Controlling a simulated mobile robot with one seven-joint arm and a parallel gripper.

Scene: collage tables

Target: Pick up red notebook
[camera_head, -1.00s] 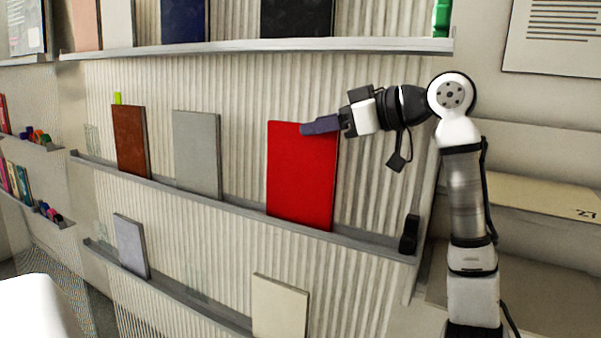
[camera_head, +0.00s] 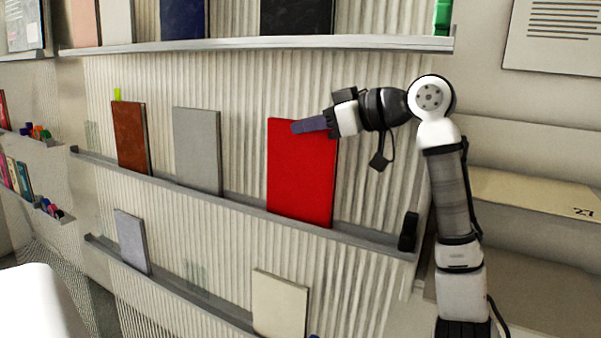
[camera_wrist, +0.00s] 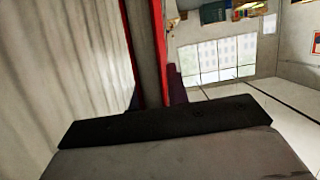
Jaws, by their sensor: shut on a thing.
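The red notebook (camera_head: 300,180) stands upright on the middle ledge of the ribbed wall rack, right of centre in the head view. My gripper (camera_head: 298,127) reaches in from the right, and its purple fingers are at the notebook's upper part.
A brown notebook (camera_head: 130,138) and a grey notebook (camera_head: 197,150) stand to the left on the same ledge (camera_head: 350,236). The upper shelf (camera_head: 260,44) runs above. A pale grey notebook (camera_head: 131,241) and a cream notebook (camera_head: 279,304) stand on the lower ledge. A black object (camera_head: 408,232) sits at the ledge's right end.

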